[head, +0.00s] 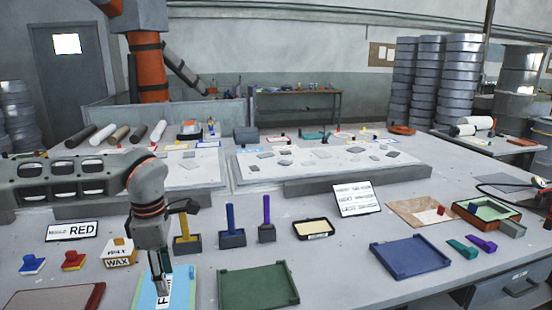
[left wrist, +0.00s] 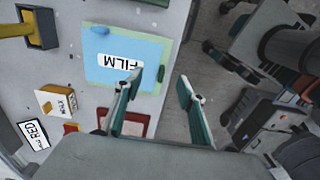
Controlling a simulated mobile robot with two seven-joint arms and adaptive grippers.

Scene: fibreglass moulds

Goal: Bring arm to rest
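My left gripper (head: 161,284) hangs down from the arm at the front left of the table. It is above the light blue film sheet (head: 184,290), which has a white FILM label. In the left wrist view my left gripper (left wrist: 161,82) has its two fingers wide apart with nothing between them. The film sheet (left wrist: 108,58) lies flat on the table beyond the left finger, and floor shows beyond the right finger. I cannot tell the exact height above the sheet. My right gripper is not seen in either view.
The wax box (head: 118,252), red stamp (head: 73,260), blue stamp (head: 32,264) and RED card (head: 72,231) stand left of the gripper. Handled tools, such as the blue one (head: 231,238), stand behind it. A green tray (head: 258,287) lies to its right. Bare table separates the green and blue trays (head: 409,257).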

